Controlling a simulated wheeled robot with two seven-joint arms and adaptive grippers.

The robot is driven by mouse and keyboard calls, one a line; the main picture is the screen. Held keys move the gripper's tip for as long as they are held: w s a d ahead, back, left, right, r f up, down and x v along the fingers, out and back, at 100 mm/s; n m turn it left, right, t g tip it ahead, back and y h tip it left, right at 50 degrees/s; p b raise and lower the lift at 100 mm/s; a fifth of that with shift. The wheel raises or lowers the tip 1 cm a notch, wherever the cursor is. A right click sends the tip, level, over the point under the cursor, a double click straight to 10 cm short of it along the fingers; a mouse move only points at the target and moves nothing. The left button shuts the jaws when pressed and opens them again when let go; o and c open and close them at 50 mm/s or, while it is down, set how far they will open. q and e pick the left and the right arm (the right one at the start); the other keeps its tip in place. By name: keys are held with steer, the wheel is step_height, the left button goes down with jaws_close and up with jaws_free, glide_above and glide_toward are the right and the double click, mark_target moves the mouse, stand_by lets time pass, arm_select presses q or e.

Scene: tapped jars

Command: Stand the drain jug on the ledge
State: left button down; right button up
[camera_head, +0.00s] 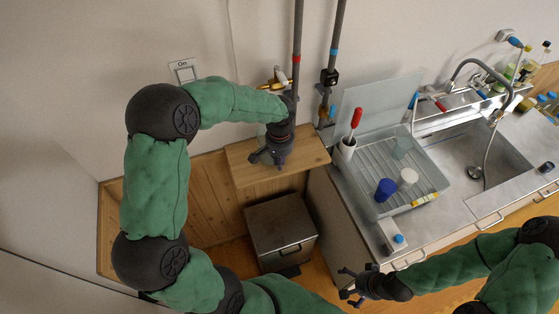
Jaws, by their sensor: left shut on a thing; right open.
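The wooden ledge (240,173) juts from the wall left of the counter. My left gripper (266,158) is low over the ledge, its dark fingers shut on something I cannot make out. I cannot pick out the drain jug for certain; the gripper and wrist hide part of the ledge. My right gripper (346,284) is open and empty in front of the counter, well away from the ledge.
Pipes with red (297,59) and blue (334,52) bands and a brass tap (272,85) stand behind the ledge. A metal box (281,222) sits below it. To the right are a dish rack (437,180) with cups and a sink (490,150).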

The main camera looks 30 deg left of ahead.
arm_select(q)
steer(key=shift+f+b, duration=0.45)
steer(key=shift+f, duration=0.1)
stand_by(0.7)
steer(key=c, duration=1.2)
jaws_free()
step_height(320, 180, up, 12)
